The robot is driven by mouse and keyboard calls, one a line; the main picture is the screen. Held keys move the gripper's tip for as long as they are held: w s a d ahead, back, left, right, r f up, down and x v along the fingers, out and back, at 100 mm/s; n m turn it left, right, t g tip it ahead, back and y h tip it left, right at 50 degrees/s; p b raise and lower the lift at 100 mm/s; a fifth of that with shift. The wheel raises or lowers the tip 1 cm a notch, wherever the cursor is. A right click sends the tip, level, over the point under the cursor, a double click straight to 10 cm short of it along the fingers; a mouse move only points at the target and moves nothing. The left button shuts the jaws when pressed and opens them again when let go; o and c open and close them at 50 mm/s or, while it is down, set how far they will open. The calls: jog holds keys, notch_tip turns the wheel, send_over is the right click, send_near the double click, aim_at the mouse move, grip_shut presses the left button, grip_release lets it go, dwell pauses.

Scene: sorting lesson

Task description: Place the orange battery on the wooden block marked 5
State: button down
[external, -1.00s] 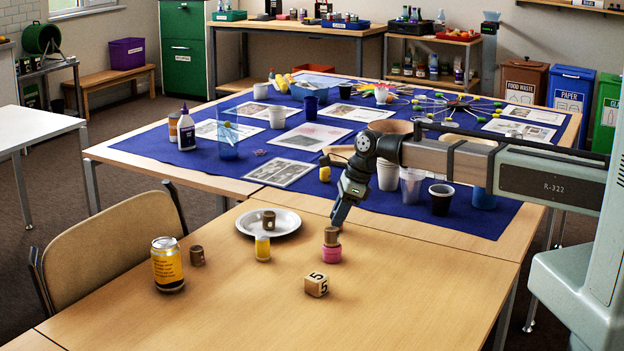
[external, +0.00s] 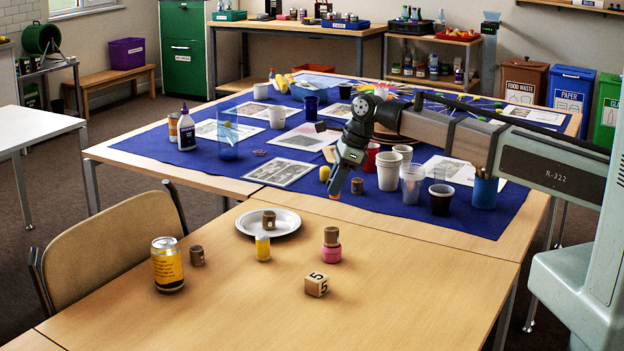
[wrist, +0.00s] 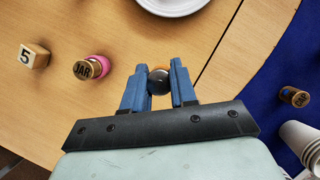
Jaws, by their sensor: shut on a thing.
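My gripper (external: 341,174) is raised above the back edge of the wooden table, near the blue cloth. It is shut on the orange battery (external: 334,191), whose orange end shows below the fingertips. In the wrist view the blue fingers (wrist: 158,92) close around the battery's dark end (wrist: 158,80), with a little orange behind it; the rest is hidden. The wooden block marked 5 (external: 316,285) sits on the table, in front of and left of my gripper, with nothing on it. It also shows at the left of the wrist view (wrist: 34,56).
A pink jar (external: 331,252) with a brown top stands just behind the block. A white plate (external: 285,226) with a brown piece, a yellow container (external: 262,248) and a yellow can (external: 167,265) stand left. Cups crowd the blue cloth. The table's front right is clear.

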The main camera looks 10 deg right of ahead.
jog(key=s+a+r+n, duration=0.2)
jog(key=s+a, duration=0.6)
jog(key=r+n+g, duration=0.2)
jog(key=n, duration=0.2)
send_over(311, 279)
jog(key=d, duration=0.2)
jog(key=shift+g, duration=0.3)
jog(key=shift+w+a+f, duration=0.1)
jog(key=shift+w+f, duration=0.05)
jog(key=shift+f, duration=1.45)
jog(key=shift+w+a+f, duration=0.1)
jog(key=shift+f, duration=1.55)
jog(key=shift+w+f, duration=0.15)
jog(key=shift+f, duration=1.45)
jog(key=shift+f, duration=0.1)
jog(key=c, duration=0.9)
grip_release()
jog(key=v, duration=1.2)
jog(key=shift+a, duration=0.2)
